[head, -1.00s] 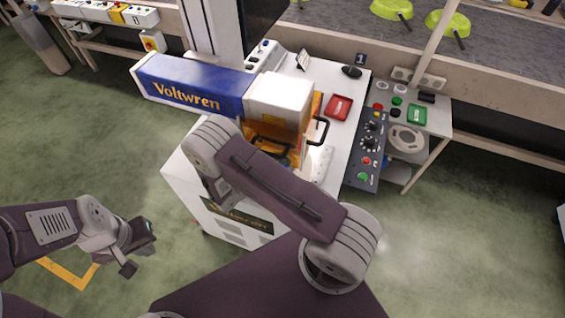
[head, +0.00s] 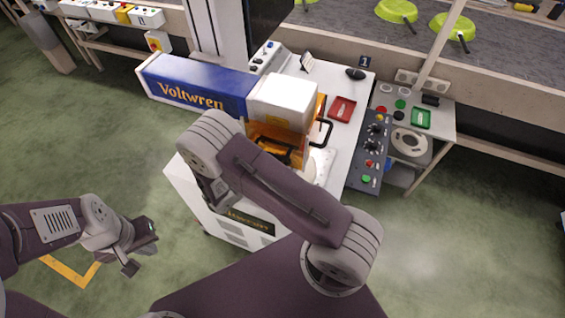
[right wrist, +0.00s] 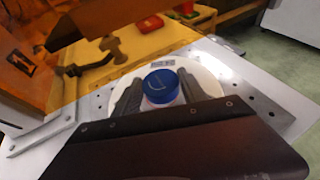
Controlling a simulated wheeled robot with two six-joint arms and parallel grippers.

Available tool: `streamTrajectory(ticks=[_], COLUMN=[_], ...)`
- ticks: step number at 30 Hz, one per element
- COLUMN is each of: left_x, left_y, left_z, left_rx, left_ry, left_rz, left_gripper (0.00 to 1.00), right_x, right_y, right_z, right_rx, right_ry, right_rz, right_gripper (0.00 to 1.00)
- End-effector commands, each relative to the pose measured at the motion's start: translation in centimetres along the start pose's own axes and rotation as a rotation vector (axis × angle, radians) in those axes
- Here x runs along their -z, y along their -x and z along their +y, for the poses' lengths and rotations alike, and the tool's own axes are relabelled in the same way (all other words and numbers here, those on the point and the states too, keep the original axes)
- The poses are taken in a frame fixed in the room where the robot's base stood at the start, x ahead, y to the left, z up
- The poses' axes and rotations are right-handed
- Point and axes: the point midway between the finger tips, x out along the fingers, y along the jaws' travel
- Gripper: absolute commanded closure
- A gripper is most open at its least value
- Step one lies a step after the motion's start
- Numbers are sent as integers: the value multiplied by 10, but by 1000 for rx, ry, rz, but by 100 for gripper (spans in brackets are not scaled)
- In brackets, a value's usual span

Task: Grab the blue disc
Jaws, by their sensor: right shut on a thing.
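The blue disc (right wrist: 161,83) is in the middle of the right wrist view, with a pale mark on its top. My right gripper (right wrist: 160,92) is shut on it, one dark finger on each side. Below the disc is a round white plate (right wrist: 210,86) on the machine's bed; I cannot tell whether the disc still touches it. In the head view my right arm covers the right gripper and the disc. My left gripper (head: 142,247) is open and empty, over the green floor at lower left.
The Voltwren machine (head: 190,86) has an orange see-through guard (head: 268,150) close to my right arm. A red tray (head: 342,109) lies on its top. A control panel (head: 368,150) and a side table with a green tray (head: 421,118) stand to the right. A conveyor (head: 350,28) runs behind.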

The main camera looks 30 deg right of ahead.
Motion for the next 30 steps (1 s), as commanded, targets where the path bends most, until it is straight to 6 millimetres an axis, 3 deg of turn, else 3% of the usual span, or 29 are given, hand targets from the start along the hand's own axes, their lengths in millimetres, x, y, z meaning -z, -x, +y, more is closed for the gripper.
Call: streamTrajectory(ticks=[15,21,30], left_x=[-1,-1,-1], left_y=[-10,-12,-12], left_z=[0,0,0], left_rx=[0,0,0], left_ry=[0,0,0], left_rz=[0,0,0], left_gripper=[100,100,100], right_x=[46,55,58], right_y=[109,132,139], right_z=[-44,-54,-58], right_rx=[-5,-2,0], right_ry=[0,-1,-1], right_rz=[-2,-2,-2], right_gripper=[96,96,96])
